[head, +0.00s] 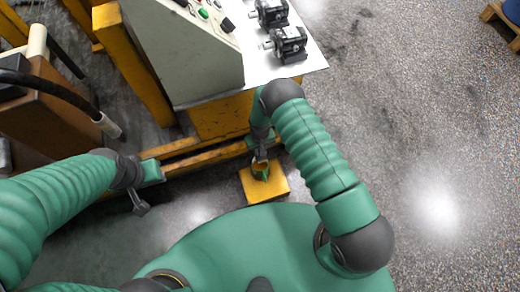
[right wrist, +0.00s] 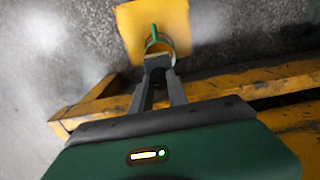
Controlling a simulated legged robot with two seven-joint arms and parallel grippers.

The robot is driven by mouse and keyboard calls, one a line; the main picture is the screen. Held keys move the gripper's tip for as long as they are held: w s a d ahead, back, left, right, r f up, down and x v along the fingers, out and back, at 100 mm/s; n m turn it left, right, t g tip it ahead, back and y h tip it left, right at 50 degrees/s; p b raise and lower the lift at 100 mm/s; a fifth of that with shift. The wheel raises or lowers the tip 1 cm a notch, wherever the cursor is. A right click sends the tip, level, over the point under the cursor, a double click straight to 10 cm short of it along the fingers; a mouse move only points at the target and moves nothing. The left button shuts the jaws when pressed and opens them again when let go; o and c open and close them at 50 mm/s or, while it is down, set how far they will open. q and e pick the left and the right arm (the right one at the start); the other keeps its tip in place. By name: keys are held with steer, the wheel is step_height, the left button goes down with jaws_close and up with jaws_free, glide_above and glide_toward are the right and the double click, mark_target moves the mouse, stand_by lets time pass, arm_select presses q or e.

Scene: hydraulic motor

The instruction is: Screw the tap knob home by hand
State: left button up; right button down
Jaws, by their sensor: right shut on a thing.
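The tap knob (right wrist: 158,46) is a small round orange-brown part with a grey rim and a green piece standing up on it. It is over a yellow block (right wrist: 130,28) in the right wrist view. In the head view the yellow block (head: 278,190) is on the floor by the yellow frame, with the knob (head: 262,175) above it. My right gripper (right wrist: 157,62) points down there and is shut on the knob's near edge; whether the knob touches the block I cannot tell. My left gripper (head: 141,208) hangs at the left, away from the block, its jaws too small to read.
A control cabinet (head: 190,55) with buttons and a white table (head: 290,72) carrying black motor units (head: 289,45) stand above. Yellow frame beams (head: 205,160) run beside the block. A brown box (head: 50,120) with a black hose is at left.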

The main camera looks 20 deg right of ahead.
steer(key=shift+w+a+r+m, duration=0.1)
steer(key=shift+w+m, duration=0.15)
steer(key=shift+m, duration=0.05)
steer(key=c, duration=1.6)
jaws_free()
steer(key=o, duration=0.3)
steer(key=shift+s, duration=0.1)
step_height(320, 180, up, 17)
steer(key=p, duration=0.5)
